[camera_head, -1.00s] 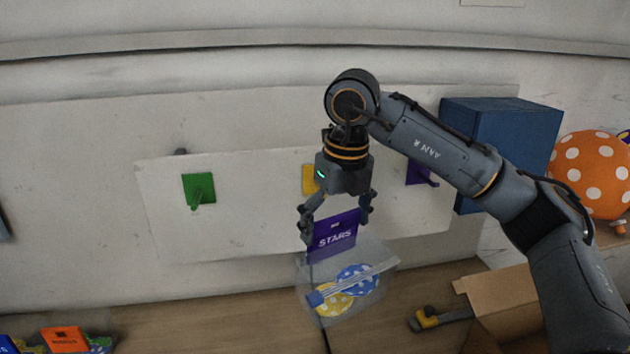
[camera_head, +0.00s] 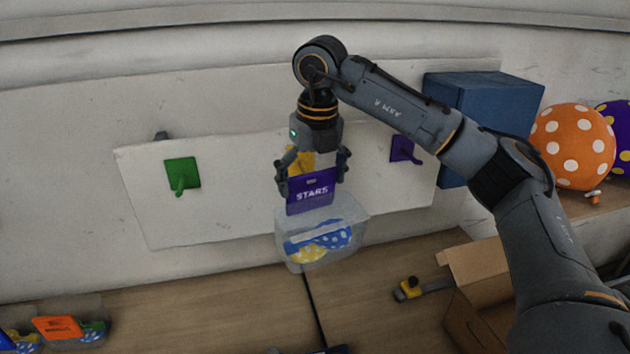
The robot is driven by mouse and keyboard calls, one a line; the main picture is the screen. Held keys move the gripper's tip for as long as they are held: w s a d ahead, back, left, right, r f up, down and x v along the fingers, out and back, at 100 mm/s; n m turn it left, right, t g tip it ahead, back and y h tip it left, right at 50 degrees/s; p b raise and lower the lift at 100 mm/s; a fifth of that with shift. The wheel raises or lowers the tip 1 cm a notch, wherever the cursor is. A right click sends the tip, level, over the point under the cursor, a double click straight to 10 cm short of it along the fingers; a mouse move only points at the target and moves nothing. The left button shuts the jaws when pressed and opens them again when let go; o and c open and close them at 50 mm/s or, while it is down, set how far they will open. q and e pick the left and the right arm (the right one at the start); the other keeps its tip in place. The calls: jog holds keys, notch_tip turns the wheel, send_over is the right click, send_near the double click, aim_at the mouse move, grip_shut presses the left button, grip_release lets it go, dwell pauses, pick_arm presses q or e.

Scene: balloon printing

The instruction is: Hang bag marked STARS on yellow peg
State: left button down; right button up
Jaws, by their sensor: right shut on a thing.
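My right gripper (camera_head: 312,180) is shut on the bag marked STARS (camera_head: 311,193), at its purple header card. The clear bag hangs below, with blue and yellow dotted balloons inside. The gripper and card are in front of the yellow peg's plate (camera_head: 299,160), which is mostly hidden; I cannot tell how far the card's hole is from the peg. A green peg (camera_head: 183,176) is to the left on the white board (camera_head: 240,215). A purple peg (camera_head: 404,149) is to the right, beside my right arm. My left gripper is not in view.
Bags with orange (camera_head: 57,327) and blue headers lie at the lower left. A blue box (camera_head: 484,107), an orange dotted balloon (camera_head: 572,146) and a purple dotted one (camera_head: 617,128) are at the right. An open cardboard box (camera_head: 474,264) and a yellow-black tool (camera_head: 412,288) lie below. The table's left middle is clear.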

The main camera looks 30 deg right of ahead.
jog(key=shift+w+d+p, duration=0.25)
jog(key=shift+w+p, duration=0.15)
jog(key=shift+w, duration=0.3)
jog(key=shift+w+d+p, duration=0.2)
jog(key=shift+w+p, duration=0.15)
jog(key=shift+w, duration=0.35)
jog(key=shift+c, duration=0.4)
jog(key=shift+w, duration=0.15)
jog(key=shift+c, duration=1.2)
jog(key=shift+w+f, duration=0.1)
jog(key=shift+c, duration=1.3)
jog(key=shift+w+d+f, duration=0.1)
jog(key=shift+f, duration=0.15)
